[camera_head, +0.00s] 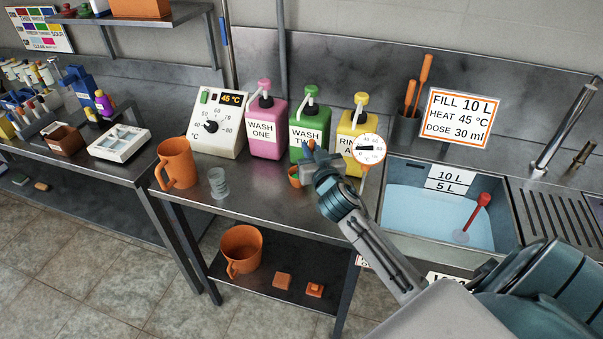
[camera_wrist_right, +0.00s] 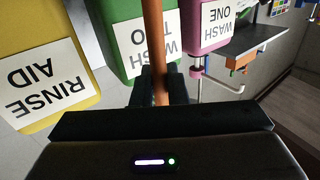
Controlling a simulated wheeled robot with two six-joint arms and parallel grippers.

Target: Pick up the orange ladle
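The orange ladle is mostly hidden behind my right gripper in the head view, where its cup (camera_head: 295,177) shows just left of the fingers in front of the green bottle. In the right wrist view its handle (camera_wrist_right: 154,45) runs between the two dark fingers. My right gripper (camera_head: 312,165) has its fingers close against both sides of the handle; it also shows in the right wrist view (camera_wrist_right: 158,88). I cannot tell whether the cup touches the table. My left gripper is not in view.
Pink (camera_head: 266,130), green (camera_head: 311,128) and yellow (camera_head: 352,128) pump bottles stand behind the gripper. A dial thermometer (camera_head: 371,150) is right of it. An orange jug (camera_head: 176,163) and clear beaker (camera_head: 218,183) stand left. A water-filled sink (camera_head: 420,218) lies right.

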